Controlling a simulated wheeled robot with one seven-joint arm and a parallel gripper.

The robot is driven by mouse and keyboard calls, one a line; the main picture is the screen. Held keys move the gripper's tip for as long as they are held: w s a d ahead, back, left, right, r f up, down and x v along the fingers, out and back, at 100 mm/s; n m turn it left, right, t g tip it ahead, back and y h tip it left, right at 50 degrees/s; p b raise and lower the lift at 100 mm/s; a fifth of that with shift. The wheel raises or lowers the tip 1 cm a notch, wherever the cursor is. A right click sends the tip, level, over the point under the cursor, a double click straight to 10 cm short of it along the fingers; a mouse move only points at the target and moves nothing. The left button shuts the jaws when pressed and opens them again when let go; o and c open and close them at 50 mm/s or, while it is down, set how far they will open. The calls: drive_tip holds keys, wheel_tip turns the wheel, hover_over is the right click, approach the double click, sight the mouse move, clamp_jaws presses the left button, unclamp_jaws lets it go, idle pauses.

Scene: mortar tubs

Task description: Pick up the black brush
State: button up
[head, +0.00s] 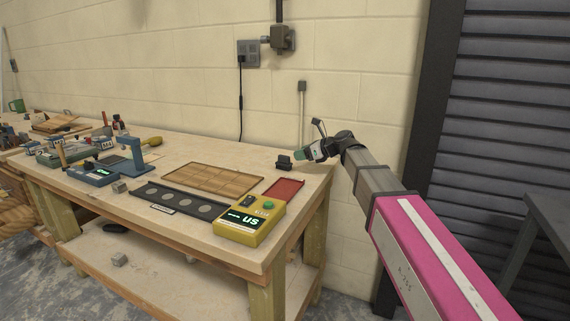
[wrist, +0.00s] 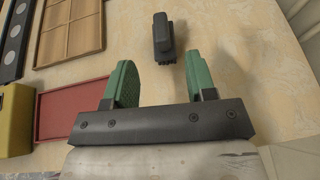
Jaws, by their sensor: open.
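The black brush (wrist: 163,36) lies on the light wooden bench top, ahead of my gripper in the wrist view. In the head view the brush (head: 284,162) is near the bench's back right part, just left of my gripper. My gripper (wrist: 159,72) is open and empty, with its two green fingers apart. My gripper also shows at the end of my arm in the head view (head: 303,155). Whether the fingers touch the bench I cannot tell.
A red tray (head: 284,188) and a wooden compartment tray (head: 212,180) lie left of my gripper. A yellow device (head: 250,222) with a green display stands at the bench's front corner. A black strip with grey discs (head: 180,201) lies along the front. Bench around the brush is clear.

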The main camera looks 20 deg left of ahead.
sight(286, 156)
drive_tip(key=x, duration=0.8)
drive_tip(key=shift+w+a+f, duration=0.15)
drive_tip(key=shift+a, duration=0.05)
drive_tip(key=c, duration=0.8)
